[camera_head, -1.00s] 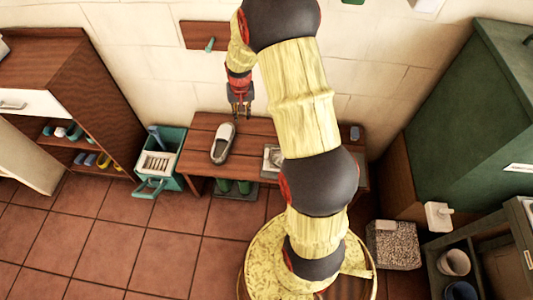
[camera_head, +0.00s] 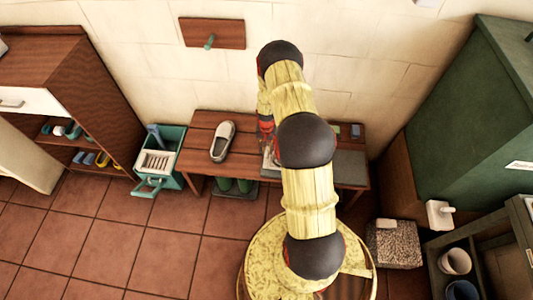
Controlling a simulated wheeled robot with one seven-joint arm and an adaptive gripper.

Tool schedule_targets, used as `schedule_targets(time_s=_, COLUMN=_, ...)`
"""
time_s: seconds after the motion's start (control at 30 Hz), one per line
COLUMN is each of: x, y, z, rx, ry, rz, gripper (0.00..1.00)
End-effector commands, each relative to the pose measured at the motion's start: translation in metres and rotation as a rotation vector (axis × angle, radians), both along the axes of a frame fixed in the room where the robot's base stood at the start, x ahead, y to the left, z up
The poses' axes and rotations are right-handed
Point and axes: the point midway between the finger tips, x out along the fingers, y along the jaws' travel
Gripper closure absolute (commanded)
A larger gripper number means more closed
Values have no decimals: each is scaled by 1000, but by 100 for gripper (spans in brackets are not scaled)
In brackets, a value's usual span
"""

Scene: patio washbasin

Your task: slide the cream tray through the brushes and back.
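I cannot clearly make out a cream tray or the brushes. A small pale object (camera_head: 267,161) on the wooden bench (camera_head: 200,150) is mostly hidden by my arm; I cannot tell whether it is the tray. My gripper (camera_head: 267,146) is low over the bench beside this object, largely behind my own arm. Its fingers are too small and covered to show whether they are open, shut or touching anything. A teal box (camera_head: 176,138) with a pale slatted insert (camera_head: 157,163) stands on the floor left of the bench.
A pale shoe (camera_head: 222,142) lies on the bench left of my gripper. A grey mat (camera_head: 348,168) covers the bench's right part, with a small blue-grey item (camera_head: 355,131) behind it. Green boots (camera_head: 235,186) stand underneath. A wooden wall board (camera_head: 225,33) hangs above.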

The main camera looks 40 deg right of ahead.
Motion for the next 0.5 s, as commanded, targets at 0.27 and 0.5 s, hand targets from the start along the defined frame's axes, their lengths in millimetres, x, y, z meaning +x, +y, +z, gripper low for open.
schedule_targets(time_s=0.27, x=0, y=0, z=-27, rx=0, ry=0, rz=1, gripper=79)
schedule_targets(time_s=0.5, x=1, y=0, z=-28, rx=-1, ry=-1, rz=1, gripper=79)
